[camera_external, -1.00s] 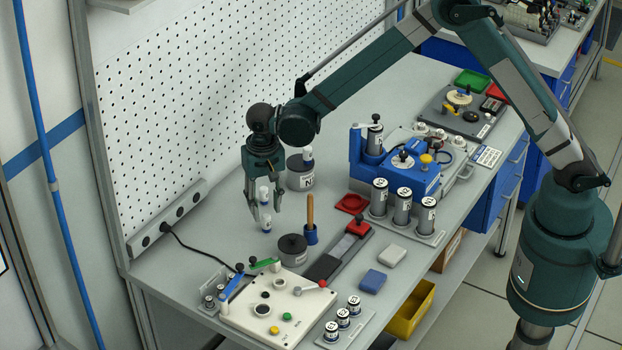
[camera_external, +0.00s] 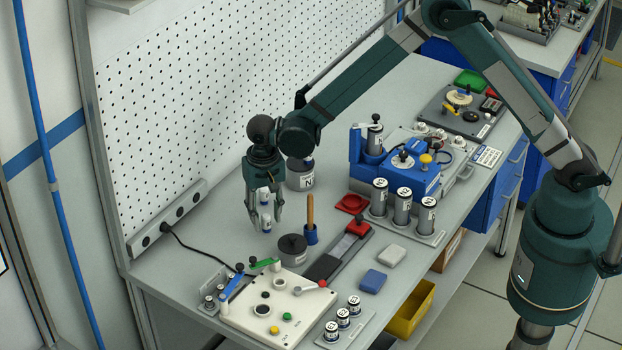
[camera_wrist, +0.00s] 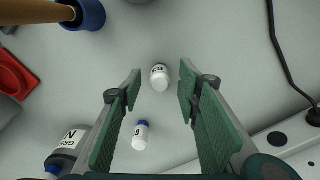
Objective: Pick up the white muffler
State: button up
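The other (camera_wrist: 141,134), with a blue cap, shows closer in, between the finger pads and nearer the left one. In the external view they appear as a front cylinder (camera_external: 266,221) and a back cylinder (camera_external: 264,195), partly hidden by the fingers. My gripper (camera_external: 265,228) points down over them; in the wrist view my gripper (camera_wrist: 161,92) is open and empty.
A white control panel (camera_external: 275,305) lies at the bench front. A black cable (camera_wrist: 275,40) runs at right.

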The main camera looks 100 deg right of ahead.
aim_at(266, 215)
jog(key=c, duration=1)
jog(key=shift+r, duration=0.15)
jog(key=shift+r+b, duration=0.3)
jog(key=shift+r, duration=4.6)
